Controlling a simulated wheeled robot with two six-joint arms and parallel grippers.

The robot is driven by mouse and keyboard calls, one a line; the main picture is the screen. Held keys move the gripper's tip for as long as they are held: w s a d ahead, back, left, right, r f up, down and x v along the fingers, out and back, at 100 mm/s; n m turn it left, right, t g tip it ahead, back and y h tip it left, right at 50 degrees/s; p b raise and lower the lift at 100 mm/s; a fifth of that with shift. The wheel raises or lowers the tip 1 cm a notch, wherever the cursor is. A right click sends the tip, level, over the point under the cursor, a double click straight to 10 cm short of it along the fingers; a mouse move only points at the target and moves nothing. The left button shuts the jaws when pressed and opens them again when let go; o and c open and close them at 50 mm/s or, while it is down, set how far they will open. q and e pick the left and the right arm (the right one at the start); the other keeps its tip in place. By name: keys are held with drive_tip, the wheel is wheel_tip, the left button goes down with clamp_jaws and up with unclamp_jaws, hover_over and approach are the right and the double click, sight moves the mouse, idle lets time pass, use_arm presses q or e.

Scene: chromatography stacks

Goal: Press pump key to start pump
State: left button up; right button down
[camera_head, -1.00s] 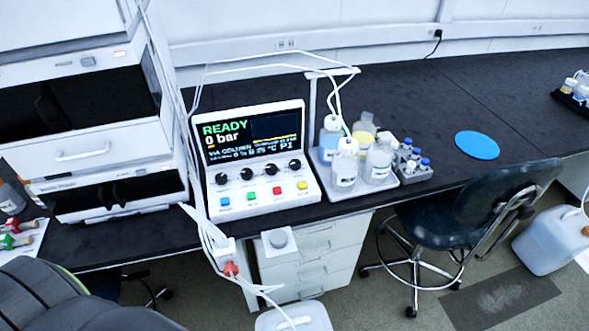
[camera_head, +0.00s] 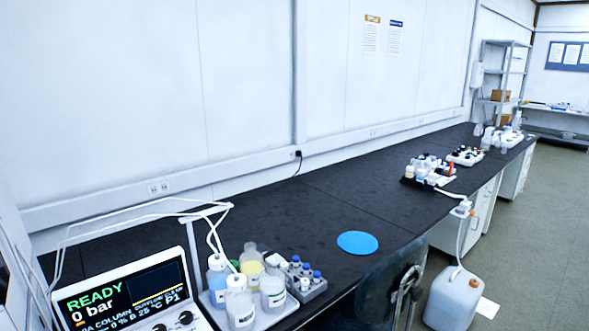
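The pump control unit (camera_head: 127,296) stands at the lower left on the black bench. Its screen reads "READY", "0 bar" and "P1". Two dark knobs show at its lower edge. Its coloured keys, including any pump key, are cut off below the picture. Neither of my grippers is in view.
A tray (camera_head: 285,312) of solvent bottles stands right of the unit, with a vial rack (camera_head: 306,284) beside it. A blue disc (camera_head: 357,242) lies on the bench (camera_head: 300,215). A dark chair (camera_head: 372,295) and a white jerrycan (camera_head: 455,298) stand in front.

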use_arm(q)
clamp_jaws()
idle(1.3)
